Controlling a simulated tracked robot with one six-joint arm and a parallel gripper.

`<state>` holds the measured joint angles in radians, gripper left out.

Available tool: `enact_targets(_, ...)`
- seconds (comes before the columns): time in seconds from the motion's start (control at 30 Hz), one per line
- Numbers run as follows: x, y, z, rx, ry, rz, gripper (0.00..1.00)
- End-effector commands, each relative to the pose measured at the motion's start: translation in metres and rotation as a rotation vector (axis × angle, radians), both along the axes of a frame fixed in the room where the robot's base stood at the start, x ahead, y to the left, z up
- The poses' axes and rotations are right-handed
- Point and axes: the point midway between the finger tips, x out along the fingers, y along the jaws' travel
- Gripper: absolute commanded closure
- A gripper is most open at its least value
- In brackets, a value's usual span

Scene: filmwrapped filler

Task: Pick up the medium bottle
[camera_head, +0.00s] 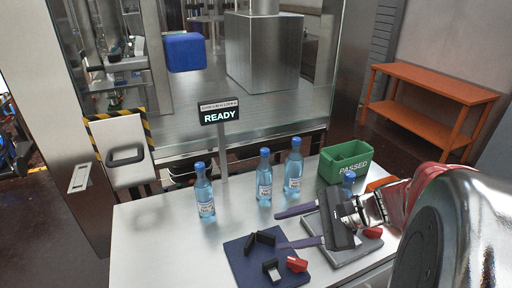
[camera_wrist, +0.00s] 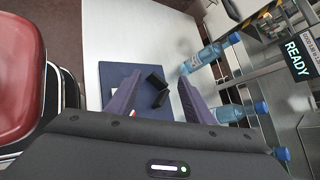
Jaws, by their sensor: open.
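Three clear blue-capped water bottles stand upright in a loose row on the white table: a left one (camera_head: 205,194), a middle one (camera_head: 264,180) and a right one (camera_head: 293,172). A further blue-capped bottle (camera_head: 349,179) is mostly hidden behind my gripper. The bottles look close in size, so I cannot tell surely which is the medium one. My gripper (camera_head: 278,230) is open and empty, its two purple fingers pointing left, in front of the row and apart from the bottles. In the wrist view, bottles (camera_wrist: 204,56) lie to the right of the fingers (camera_wrist: 160,78).
A dark blue mat (camera_head: 240,263) with black blocks and a red piece (camera_head: 297,264) lies at the table front. A grey tray (camera_head: 350,250) is under my gripper. A green PASSED bin (camera_head: 345,162) and a READY sign (camera_head: 220,112) stand behind. The table's left side is clear.

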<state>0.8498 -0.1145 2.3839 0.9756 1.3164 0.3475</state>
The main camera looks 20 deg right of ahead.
Motion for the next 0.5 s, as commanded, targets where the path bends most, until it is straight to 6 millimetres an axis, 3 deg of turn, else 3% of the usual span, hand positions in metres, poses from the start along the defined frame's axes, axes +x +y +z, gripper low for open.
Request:
enact_targets(0.27, 0.017, -0.091, 0.012, 0.352, -0.042, -0.372, 0.53)
enact_targets(0.5, 0.004, -0.188, 0.021, 0.628, -0.145, -0.671, 0.53)
